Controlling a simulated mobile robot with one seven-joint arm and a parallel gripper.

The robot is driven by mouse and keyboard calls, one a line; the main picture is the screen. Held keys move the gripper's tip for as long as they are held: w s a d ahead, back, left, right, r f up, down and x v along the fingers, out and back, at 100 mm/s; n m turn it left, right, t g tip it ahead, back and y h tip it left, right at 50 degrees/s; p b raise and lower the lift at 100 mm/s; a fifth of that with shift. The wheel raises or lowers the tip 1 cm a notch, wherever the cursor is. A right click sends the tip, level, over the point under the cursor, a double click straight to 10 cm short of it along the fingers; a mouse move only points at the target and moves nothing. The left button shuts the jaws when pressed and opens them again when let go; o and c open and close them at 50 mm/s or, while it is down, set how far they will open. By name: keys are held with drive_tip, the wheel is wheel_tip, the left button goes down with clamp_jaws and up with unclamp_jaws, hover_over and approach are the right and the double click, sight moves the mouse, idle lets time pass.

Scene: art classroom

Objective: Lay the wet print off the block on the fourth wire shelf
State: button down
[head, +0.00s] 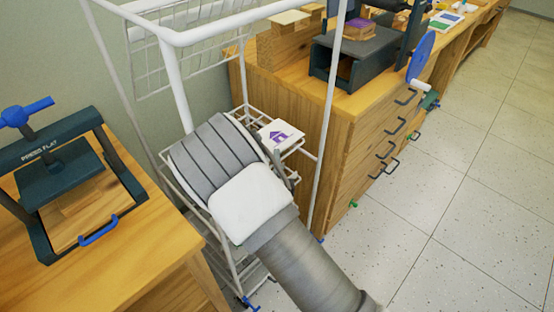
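The print (280,134), a white sheet with a purple house on it, is at the white wire rack (327,130), beyond my arm. It looks nearly flat, at the level of a wire shelf (252,108). I cannot tell whether it rests on the wires or is held just above them. My gripper (283,164) is right at the print's near side, mostly hidden behind my wrist; its fingers cannot be read as open or shut. A wooden block with a purple top (358,28) sits on the dark press on the wooden cabinet.
A upper wire shelf (160,55) is tilted up against the wall side. A press marked "PRESS FLAT" (62,170) stands on the left table. The wooden cabinet (300,110) with drawer handles and a blue wheel (421,54) is close on the right. The floor (470,220) there is clear.

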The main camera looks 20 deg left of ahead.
drive_tip(key=shift+f, duration=0.2)
drive_tip(key=c, duration=1.1)
unclamp_jaws()
drive_tip(key=shift+r, duration=0.1)
drive_tip(key=p+v, duration=0.1)
drive_tip(key=v, duration=1.1)
drive_tip(key=shift+r, duration=0.15)
